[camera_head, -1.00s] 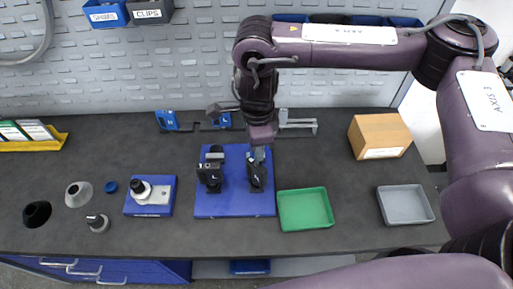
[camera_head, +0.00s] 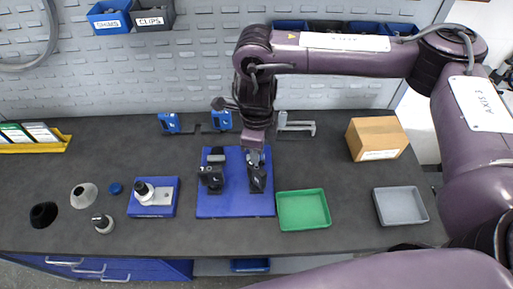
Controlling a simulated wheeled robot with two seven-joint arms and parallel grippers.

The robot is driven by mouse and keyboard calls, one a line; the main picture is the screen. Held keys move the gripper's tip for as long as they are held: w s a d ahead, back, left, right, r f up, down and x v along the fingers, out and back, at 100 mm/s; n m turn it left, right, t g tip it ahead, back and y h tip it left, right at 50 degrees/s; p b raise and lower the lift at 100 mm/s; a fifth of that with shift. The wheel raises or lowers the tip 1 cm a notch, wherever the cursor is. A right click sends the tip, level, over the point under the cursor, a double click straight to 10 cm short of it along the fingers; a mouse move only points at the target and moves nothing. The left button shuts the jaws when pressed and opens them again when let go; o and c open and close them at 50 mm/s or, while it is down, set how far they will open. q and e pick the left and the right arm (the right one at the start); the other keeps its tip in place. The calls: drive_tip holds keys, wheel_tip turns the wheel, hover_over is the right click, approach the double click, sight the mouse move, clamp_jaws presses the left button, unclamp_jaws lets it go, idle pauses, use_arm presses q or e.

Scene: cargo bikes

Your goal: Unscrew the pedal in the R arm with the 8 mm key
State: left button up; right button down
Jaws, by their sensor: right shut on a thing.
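A blue board (camera_head: 234,205) lies mid-bench with two black crank-arm fixtures on it. The left fixture (camera_head: 211,178) and the right fixture (camera_head: 257,178) stand upright side by side, each with a small white mark; I cannot read which is R. My right gripper (camera_head: 254,150) hangs pointing down just above and behind the top of the right fixture. It is shut on a small grey thing, apparently the 8 mm key, mostly hidden by the gripper. Whether it touches the fixture, and where the pedal is, I cannot tell. My left gripper is out of view.
A green tray (camera_head: 303,228) lies right of the board, with a grey tray (camera_head: 401,222) and cardboard box (camera_head: 377,138) farther right. Blue holders (camera_head: 169,123) and a caliper-like tool (camera_head: 296,124) are behind. A blue block (camera_head: 152,210) and small round parts stand left.

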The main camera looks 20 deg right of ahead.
drive_tip(key=shift+m, duration=0.8)
drive_tip(key=m+p, duration=0.2)
drive_tip(key=m, duration=0.1)
drive_tip(key=shift+a+r, duration=0.1)
drive_tip(key=shift+r, duration=0.1)
drive_tip(key=m+p, duration=0.1)
drive_tip(key=m, duration=0.2)
drive_tip(key=shift+f, duration=0.15)
drive_tip(key=shift+m+p, duration=0.7)
drive_tip(key=shift+m, duration=1)
drive_tip(key=shift+f, duration=0.45)
